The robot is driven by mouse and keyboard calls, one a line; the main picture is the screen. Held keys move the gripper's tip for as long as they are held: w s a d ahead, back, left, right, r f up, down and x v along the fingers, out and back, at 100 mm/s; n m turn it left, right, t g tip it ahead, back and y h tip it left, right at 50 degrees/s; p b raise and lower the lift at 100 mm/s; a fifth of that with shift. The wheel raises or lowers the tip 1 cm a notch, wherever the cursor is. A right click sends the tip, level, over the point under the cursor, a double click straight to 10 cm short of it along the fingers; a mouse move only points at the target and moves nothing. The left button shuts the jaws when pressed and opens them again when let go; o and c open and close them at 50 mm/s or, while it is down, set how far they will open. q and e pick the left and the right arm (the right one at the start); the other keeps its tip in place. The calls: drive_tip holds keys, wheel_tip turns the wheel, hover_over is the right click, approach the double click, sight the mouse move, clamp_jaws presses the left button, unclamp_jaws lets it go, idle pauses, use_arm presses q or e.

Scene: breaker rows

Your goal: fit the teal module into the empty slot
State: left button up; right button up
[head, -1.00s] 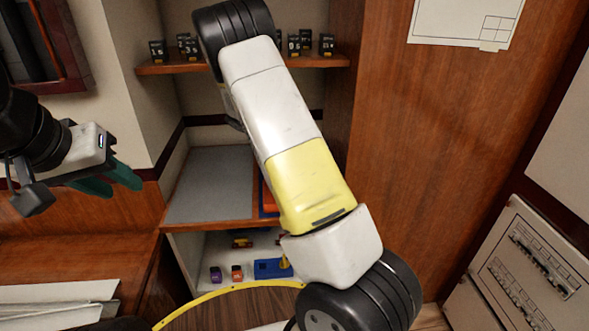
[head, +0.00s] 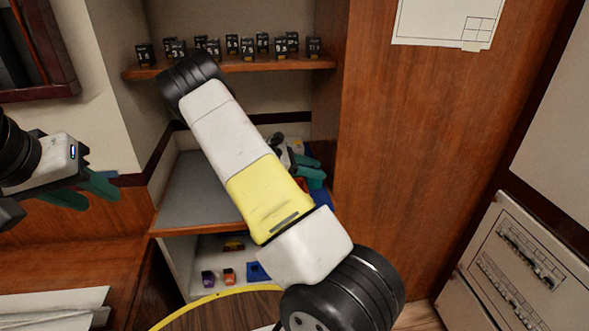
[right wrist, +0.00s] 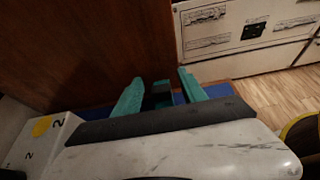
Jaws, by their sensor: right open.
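My right gripper (head: 312,172) is over the right end of the grey-topped shelf (head: 195,185), partly behind my own arm. Its teal fingers (right wrist: 160,95) are apart in the right wrist view. A small dark piece with a teal edge (right wrist: 160,90) shows between them; I cannot tell whether it is the teal module. A blue surface (right wrist: 218,90) lies below the fingers and shows in the head view (head: 322,198) beside a red-orange part. I cannot make out the empty slot. My left gripper (head: 85,190) is at the far left, with its teal fingers apart and empty.
An upper shelf (head: 235,66) holds several small black numbered blocks. Below the grey shelf are a purple block (head: 208,278), an orange block (head: 229,276), a yellow block (head: 234,245) and a blue piece (head: 257,271). A wood panel stands right of the shelves; a pale cabinet (head: 525,265) is further right.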

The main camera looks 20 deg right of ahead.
clamp_jaws()
idle(0.3)
